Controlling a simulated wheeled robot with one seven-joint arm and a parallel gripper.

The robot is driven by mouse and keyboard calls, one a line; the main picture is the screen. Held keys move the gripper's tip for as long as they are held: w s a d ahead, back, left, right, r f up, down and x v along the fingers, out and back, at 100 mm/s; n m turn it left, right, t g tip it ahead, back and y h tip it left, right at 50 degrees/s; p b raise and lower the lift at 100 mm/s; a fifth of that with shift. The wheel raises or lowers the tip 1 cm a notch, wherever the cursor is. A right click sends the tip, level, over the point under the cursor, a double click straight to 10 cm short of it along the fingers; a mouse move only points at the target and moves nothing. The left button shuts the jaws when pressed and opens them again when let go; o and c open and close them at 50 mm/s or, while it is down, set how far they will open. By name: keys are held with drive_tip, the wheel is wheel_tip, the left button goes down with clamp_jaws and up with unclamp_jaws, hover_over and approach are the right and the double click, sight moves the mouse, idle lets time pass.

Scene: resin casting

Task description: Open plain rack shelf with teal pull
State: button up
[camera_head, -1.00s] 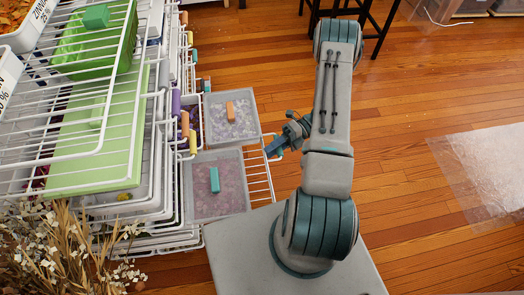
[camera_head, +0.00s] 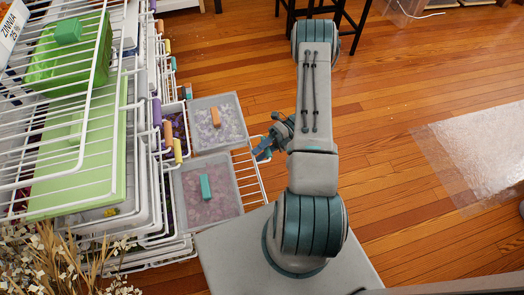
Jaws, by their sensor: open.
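A white wire rack (camera_head: 100,130) stands at the left with its shelves stacked. A low wire shelf (camera_head: 250,178) sticks out to the right from under the stack. A grey tray with a teal block-like pull (camera_head: 206,187) and pinkish contents sits out at the stack's right side. My gripper (camera_head: 262,151) is open and empty, its teal fingers just right of the trays, close to the low shelf's outer wires. I cannot tell whether it touches them. Which shelf carries the teal-pull tray is partly hidden.
A second grey tray with an orange pull (camera_head: 215,117) sits just behind. Several coloured pulls line the stack's edge. A green bin (camera_head: 60,72) is on the upper shelf. Dried flowers (camera_head: 50,265) stand at lower left. Wooden floor is open at right, with a clear sheet (camera_head: 475,150).

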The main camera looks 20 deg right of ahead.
drive_tip(key=p+v, duration=0.1)
drive_tip(key=v, duration=1.3)
drive_tip(key=shift+p, duration=0.4)
drive_tip(key=shift+a, duration=0.1)
drive_tip(key=a+r+n+h+p, duration=0.3)
drive_tip(key=r+n+p, duration=0.15)
drive_tip(key=r, duration=0.65)
drive_tip(key=w+a+r+n+g+h+p, duration=0.1)
drive_tip(key=a+r+n+h+p, duration=0.4)
drive_tip(key=r, duration=0.7)
drive_tip(key=a+r+n+h+p, duration=0.1)
drive_tip(key=r+n+p, duration=0.4)
drive_tip(key=r, duration=0.6)
drive_tip(key=s+a+r+n+t+h+p, duration=0.2)
drive_tip(key=s+a+r+n+p, duration=0.1)
drive_tip(key=r+n, duration=0.3)
drive_tip(key=s+a+r+n+t+h+p, duration=0.2)
drive_tip(key=s+r+n+p, duration=0.3)
drive_tip(key=r, duration=0.6)
drive_tip(key=s+a+r+n+t+h+p, duration=0.2)
drive_tip(key=s+a+r+n+t+p, duration=0.1)
drive_tip(key=r+n, duration=0.5)
drive_tip(key=shift+s+a+r+t+p, duration=0.3)
drive_tip(key=shift+s+a+r+p, duration=0.45)
drive_tip(key=shift+p, duration=0.25)
drive_tip(key=shift+f+n, duration=0.1)
drive_tip(key=shift+n, duration=0.15)
drive_tip(key=shift+c, duration=0.5)
